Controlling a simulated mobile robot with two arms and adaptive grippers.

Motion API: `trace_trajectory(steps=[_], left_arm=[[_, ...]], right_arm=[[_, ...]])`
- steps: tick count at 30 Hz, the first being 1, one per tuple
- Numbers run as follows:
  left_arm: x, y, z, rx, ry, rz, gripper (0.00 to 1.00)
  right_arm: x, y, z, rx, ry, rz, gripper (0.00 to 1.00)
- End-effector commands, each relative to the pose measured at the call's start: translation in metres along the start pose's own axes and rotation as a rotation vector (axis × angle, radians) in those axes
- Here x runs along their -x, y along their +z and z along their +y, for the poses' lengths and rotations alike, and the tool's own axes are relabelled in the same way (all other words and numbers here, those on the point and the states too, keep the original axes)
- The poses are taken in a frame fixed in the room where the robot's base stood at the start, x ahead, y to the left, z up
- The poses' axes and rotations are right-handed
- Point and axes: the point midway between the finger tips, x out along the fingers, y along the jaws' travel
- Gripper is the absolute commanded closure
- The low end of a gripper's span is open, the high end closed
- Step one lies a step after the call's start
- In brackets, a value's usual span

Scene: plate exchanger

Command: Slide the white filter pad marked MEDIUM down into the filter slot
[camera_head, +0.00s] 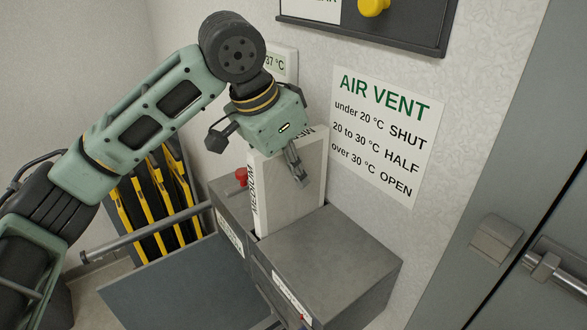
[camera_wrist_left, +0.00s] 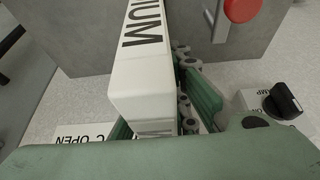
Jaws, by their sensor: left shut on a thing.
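The white filter pad (camera_head: 290,190) marked MEDIUM stands upright in the head view, its lower end at the gap in the grey exchanger box (camera_head: 325,250). How deep it sits in the filter slot is hidden. My left gripper (camera_head: 295,168) is above the pad and shut on its upper part, with one finger across the broad face. In the left wrist view the pad (camera_wrist_left: 140,75) lies between the green fingers, with the lettering on its narrow edge. My right gripper is in neither view.
A red knob (camera_head: 241,176) sits on the box left of the pad; it also shows in the left wrist view (camera_wrist_left: 242,10). A grey panel (camera_head: 190,285) extends at the front left. The AIR VENT sign (camera_head: 385,135) is on the wall behind. Yellow-edged dark panels (camera_head: 150,205) stand at the left.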

Motion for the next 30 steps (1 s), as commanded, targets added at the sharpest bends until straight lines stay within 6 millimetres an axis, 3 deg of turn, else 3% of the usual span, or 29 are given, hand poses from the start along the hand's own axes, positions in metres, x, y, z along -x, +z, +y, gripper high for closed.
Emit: trace_trajectory(steps=[30], left_arm=[[-0.034,0.014,0.0,0.0,0.0,0.0,1.0]], right_arm=[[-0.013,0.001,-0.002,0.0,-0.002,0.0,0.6]])
